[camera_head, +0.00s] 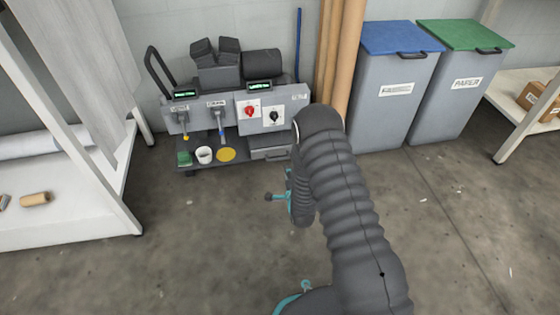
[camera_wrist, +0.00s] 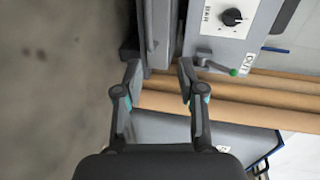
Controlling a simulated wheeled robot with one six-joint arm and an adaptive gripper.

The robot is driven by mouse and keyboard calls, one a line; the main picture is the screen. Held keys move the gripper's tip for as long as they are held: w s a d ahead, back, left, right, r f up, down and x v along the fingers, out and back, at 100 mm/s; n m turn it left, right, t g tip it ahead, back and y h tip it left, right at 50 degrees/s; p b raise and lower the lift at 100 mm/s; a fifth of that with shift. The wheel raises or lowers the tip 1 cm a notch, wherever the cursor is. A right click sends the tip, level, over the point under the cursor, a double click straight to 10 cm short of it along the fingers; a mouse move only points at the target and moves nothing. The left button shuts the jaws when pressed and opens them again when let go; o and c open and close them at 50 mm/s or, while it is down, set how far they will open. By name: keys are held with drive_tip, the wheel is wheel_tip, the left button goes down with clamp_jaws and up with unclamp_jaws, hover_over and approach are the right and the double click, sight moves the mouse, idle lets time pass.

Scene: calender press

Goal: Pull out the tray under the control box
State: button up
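The control box (camera_head: 262,110) with a red knob and a black knob stands at the back in the head view. The grey tray (camera_head: 268,153) sits low beneath it, partly hidden by my arm. In the wrist view, which is turned sideways, the box's front panel (camera_wrist: 226,38) is at the top right, and the tray (camera_wrist: 160,30) is the grey upright strip left of it. My gripper (camera_wrist: 158,65) is open, with its fingertips on either side of the tray's near end. I cannot tell whether they touch it.
A white cup (camera_head: 204,155) and a yellow disc (camera_head: 226,154) are on the low shelf left of the tray. Brown rolls (camera_head: 340,60) stand right of the box, then a blue-lidded bin (camera_head: 385,105) and a green-lidded bin (camera_head: 452,100). The floor in front is clear.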

sight(280, 158)
drive_tip(key=x, duration=0.4)
drive_tip(key=f+b+x, duration=0.1)
drive_tip(key=x, duration=0.4)
drive_tip(key=b+x, duration=0.1)
drive_tip(key=x, duration=0.3)
drive_tip(key=shift+a+f, duration=0.25)
drive_tip(key=shift+f, duration=0.1)
clamp_jaws()
